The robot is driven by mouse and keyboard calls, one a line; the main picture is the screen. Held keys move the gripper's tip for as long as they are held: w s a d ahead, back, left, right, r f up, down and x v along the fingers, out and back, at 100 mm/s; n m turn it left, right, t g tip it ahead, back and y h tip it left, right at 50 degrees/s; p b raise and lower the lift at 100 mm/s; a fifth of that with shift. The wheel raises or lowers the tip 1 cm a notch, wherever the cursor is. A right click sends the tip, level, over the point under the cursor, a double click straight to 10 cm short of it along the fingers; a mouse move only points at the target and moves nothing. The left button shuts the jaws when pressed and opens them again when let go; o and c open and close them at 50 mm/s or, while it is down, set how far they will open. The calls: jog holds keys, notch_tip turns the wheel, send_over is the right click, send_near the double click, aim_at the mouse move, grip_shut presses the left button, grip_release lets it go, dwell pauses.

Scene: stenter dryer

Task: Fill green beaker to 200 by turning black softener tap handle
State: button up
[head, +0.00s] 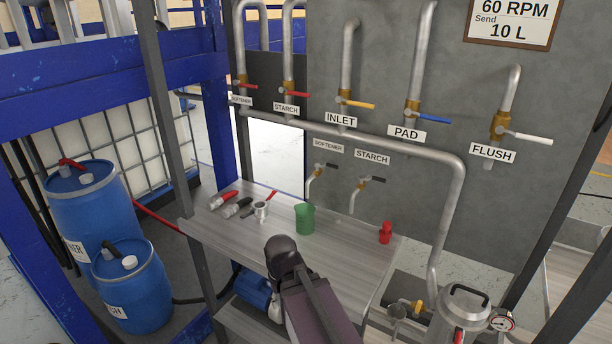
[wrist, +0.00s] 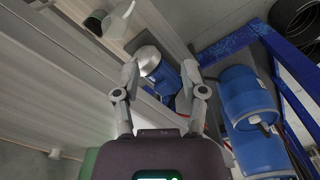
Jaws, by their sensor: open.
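The green beaker (head: 304,219) stands upright on the grey table in the head view. The softener tap (head: 314,182), a small spout with a black handle (head: 326,166), comes out of the wall above and behind it. The spout's end is close to the beaker's rim; I cannot tell if it is directly over it. The beaker's level is not readable. My gripper (wrist: 160,72) shows in the wrist view with its fingers spread, nothing between them. My arm is in front of the table, nearer than the beaker.
The starch tap (head: 364,190) is just right of the softener tap. A red bottle (head: 385,233) stands right of the beaker; a metal cup (head: 261,211) and red-and-dark tools lie left. Blue drums (head: 135,287) stand at the left. A blue motor (wrist: 164,79) sits below the table.

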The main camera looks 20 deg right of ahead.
jog(key=shift+d, duration=0.5)
jog(key=n+t+h+p, duration=0.7)
jog(key=t+h+p, duration=0.3)
jog(key=h, duration=0.3)
send_near(333, 167)
jog(key=r+v, duration=0.1)
jog(key=v, duration=0.2)
jog(key=shift+w+f+b, duration=0.1)
jog(key=shift+f+b, duration=0.05)
jog(key=shift+b, duration=0.15)
jog(key=shift+f+b+x, duration=0.2)
jog(key=shift+b+x, duration=0.5)
jog(key=shift+x, duration=2.75)
jog(key=shift+f+b+x, duration=0.2)
jog(key=shift+b+x, duration=0.45)
jog(key=shift+x, duration=2.8)
grip_shut()
